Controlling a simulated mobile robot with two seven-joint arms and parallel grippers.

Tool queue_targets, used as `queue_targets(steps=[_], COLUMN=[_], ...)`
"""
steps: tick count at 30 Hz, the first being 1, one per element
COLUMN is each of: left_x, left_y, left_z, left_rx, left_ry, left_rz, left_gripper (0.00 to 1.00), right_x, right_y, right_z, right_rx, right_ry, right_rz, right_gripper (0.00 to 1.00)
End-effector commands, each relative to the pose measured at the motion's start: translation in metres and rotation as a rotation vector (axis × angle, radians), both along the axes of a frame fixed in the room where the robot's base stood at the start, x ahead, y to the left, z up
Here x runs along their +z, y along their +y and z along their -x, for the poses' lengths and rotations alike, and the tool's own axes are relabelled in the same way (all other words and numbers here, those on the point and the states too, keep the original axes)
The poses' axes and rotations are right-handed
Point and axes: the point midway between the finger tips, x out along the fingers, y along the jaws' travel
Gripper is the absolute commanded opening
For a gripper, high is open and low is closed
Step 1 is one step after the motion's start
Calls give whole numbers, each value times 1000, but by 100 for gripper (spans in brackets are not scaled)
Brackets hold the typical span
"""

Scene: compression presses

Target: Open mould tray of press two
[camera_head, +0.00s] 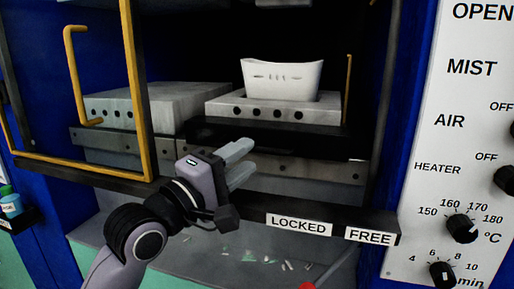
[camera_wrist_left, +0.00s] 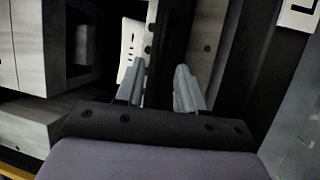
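The blue press stands in front of me with its inside in view. A grey mould block (camera_head: 275,110) with several round holes sits in it, and a white tub-shaped part (camera_head: 282,79) stands on top. A second grey block (camera_head: 150,105) lies to its left. My left gripper (camera_head: 238,165) is in front of the press's lower ledge, below and left of the holed block. Its two fingers stand apart with nothing between them, also in the left wrist view (camera_wrist_left: 158,92). The wrist view is turned sideways. The right gripper is not in view.
A yellow guard frame (camera_head: 140,90) with a handle (camera_head: 75,75) stands at the left. Labels LOCKED (camera_head: 299,225) and FREE (camera_head: 370,236) sit on the front bar. A control panel (camera_head: 465,140) with knobs is at right. Scraps lie below; a red-tipped tool (camera_head: 308,286) shows at the bottom.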

Motion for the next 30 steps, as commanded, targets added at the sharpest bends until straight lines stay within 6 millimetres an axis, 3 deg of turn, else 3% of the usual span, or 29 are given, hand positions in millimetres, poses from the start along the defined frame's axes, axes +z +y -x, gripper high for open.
queue_targets(steps=[9,21,25,30], left_x=[7,7,7,7], left_y=[-22,-26,-26,-26], left_z=[-26,-30,-30,-30], left_rx=[1,1,1,1], left_ry=[-1,-1,-1,-1], left_rz=[-1,-1,-1,-1], left_gripper=[38,38,0,0], right_x=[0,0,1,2], right_y=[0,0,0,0], right_z=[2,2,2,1], right_rx=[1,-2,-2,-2], right_ry=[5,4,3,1], right_rz=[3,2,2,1], right_gripper=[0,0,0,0])
